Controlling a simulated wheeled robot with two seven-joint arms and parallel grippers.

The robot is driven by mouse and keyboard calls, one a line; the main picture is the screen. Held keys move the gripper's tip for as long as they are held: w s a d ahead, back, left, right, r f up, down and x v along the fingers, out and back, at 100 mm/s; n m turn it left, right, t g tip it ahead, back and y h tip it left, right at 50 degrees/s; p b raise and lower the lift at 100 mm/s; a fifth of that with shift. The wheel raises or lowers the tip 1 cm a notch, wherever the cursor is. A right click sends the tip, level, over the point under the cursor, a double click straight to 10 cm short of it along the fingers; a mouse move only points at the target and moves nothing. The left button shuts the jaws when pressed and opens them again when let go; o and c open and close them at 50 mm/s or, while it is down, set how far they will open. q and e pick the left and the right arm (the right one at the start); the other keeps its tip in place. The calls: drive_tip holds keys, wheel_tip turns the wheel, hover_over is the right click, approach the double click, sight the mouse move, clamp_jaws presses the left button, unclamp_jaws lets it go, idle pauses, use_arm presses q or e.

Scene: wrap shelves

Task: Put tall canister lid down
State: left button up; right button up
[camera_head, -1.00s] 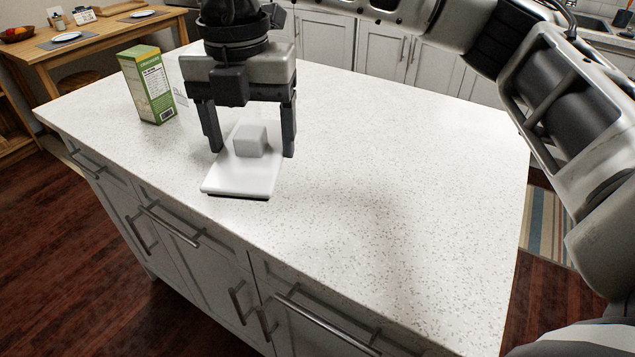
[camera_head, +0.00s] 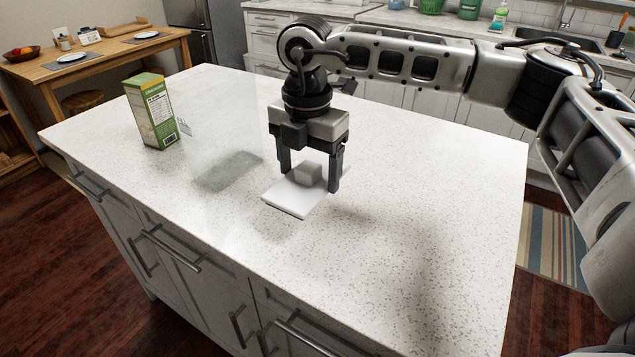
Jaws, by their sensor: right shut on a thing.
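The tall canister lid (camera_head: 287,200) is a flat white square plate with a pale block-shaped knob (camera_head: 308,173) on top. My right gripper (camera_head: 311,180) points down with its fingers on either side of the knob, shut on the lid. The lid looks held above the white speckled counter (camera_head: 400,200), but its exact height is hard to tell. To its left, a faint see-through shape with a small label (camera_head: 185,127) may be the clear canister; its outline is barely visible. My left gripper is not in view.
A green and white box (camera_head: 152,112) stands upright on the counter at the left. A grey shadow (camera_head: 228,171) lies left of the lid. The counter right of the gripper is clear. The counter's front edge runs below the lid, above cabinet drawers.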

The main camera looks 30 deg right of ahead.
drive_tip(key=shift+w+d+f, duration=0.15)
drive_tip(key=shift+d+f, duration=0.25)
drive_tip(key=shift+f, duration=0.1)
drive_tip(key=f, duration=0.1)
drive_tip(key=d+f+p, duration=0.1)
drive_tip(key=f, duration=0.2)
drive_tip(key=shift+w+d+f, duration=0.15)
drive_tip(key=shift+w+f, duration=0.05)
drive_tip(key=shift+w, duration=0.05)
drive_tip(key=shift+f, duration=0.1)
drive_tip(key=shift+f, duration=0.1)
drive_tip(key=shift+f, duration=0.15)
drive_tip(key=o, duration=1)
